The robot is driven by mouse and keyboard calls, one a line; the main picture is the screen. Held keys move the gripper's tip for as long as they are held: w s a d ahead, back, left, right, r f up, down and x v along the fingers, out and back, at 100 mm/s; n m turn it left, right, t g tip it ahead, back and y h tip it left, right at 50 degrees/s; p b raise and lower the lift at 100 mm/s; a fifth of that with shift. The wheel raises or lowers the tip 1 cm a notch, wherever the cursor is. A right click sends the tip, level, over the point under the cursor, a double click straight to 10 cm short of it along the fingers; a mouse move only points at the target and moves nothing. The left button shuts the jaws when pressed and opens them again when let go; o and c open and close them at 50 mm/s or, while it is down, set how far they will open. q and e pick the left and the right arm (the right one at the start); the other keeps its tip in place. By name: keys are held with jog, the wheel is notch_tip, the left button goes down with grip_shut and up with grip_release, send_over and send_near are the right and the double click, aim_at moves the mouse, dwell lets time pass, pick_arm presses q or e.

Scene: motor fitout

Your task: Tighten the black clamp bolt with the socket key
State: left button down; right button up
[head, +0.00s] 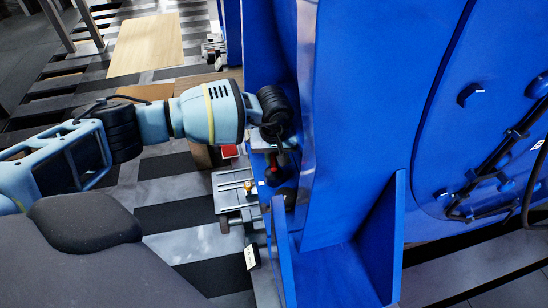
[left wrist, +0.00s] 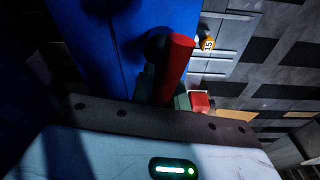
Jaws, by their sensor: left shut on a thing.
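My left gripper (head: 276,143) reaches in from the left beside the blue motor housing, its fingers pointing down. In the left wrist view the gripper (left wrist: 166,97) is shut on the red handle (left wrist: 177,62) of what looks like the socket key. In the left wrist view a dark round shape (left wrist: 155,43) lies behind the handle against the blue face. I cannot tell whether it is the black clamp bolt, or whether the key sits on it.
The blue housing (head: 345,100) stands close on the right with an upright flange and a gusset (head: 388,225). A grey slotted fixture (head: 232,190) with a yellow tag sits below the gripper. A small red block (head: 229,151) is beside it. Striped floor lies left.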

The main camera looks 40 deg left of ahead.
jog(key=shift+s, duration=0.1)
pick_arm(q)
jog(key=shift+m+b, duration=0.35)
jog(key=shift+m, duration=1.15)
pick_arm(e)
jog(key=shift+s+f, duration=0.4)
jog(key=shift+f, duration=0.05)
pick_arm(q)
jog(key=shift+w, duration=0.1)
jog(key=shift+m+h+b, duration=0.3)
jog(key=shift+m+b, duration=0.15)
jog(key=shift+m, duration=0.95)
pick_arm(e)
jog(key=shift+w+f, duration=0.3)
jog(key=shift+f, duration=0.25)
